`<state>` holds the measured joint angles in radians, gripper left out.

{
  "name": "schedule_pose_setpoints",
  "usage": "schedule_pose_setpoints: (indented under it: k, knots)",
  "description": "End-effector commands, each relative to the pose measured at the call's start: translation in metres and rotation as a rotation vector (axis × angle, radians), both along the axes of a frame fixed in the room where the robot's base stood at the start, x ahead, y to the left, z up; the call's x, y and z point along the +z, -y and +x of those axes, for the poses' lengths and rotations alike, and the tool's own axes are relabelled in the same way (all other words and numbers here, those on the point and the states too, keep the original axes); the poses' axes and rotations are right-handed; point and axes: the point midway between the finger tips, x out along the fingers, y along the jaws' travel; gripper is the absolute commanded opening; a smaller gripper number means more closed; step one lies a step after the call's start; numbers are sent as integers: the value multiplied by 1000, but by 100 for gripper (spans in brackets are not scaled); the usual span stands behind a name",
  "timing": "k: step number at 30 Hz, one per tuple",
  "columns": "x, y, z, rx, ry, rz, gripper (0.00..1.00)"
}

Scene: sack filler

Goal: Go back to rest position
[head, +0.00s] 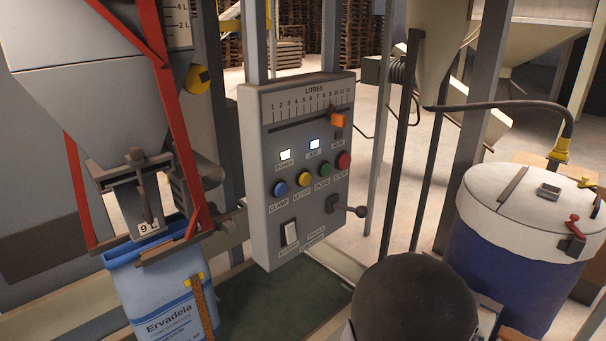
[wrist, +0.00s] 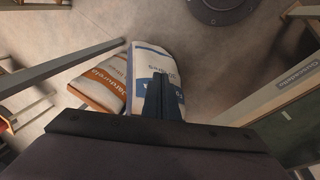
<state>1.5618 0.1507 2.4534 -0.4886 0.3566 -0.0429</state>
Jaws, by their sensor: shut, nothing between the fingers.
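My gripper (wrist: 158,95) shows in the wrist view as dark fingers closed together, with nothing between them. It points down over the floor. Beneath it lie a white and blue sack (wrist: 143,62) and a white and orange sack (wrist: 104,84); the fingers hide part of the white and blue one. I cannot tell how far above the sacks the gripper is. In the head view, a dark rounded part of my arm stands at the bottom, right of centre; the fingers are not visible there.
A grey control panel (head: 262,170) with an orange slider (head: 337,120), coloured buttons and a lever (head: 350,209) stands mid-view; two lamps are lit. A blue sack (head: 160,293) hangs under the hopper (head: 95,95) at left. A blue drum (head: 500,265) with a pale lid stands at right.

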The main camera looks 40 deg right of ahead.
Motion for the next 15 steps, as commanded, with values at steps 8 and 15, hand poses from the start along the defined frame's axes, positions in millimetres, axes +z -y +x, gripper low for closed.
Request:
schedule_pose_setpoints:
  k: [8, 15]
  knots:
    - [19, -118, 108, -3, 44, 306, 0]
    - [36, -170, 181, 259, 74, 320, 0]
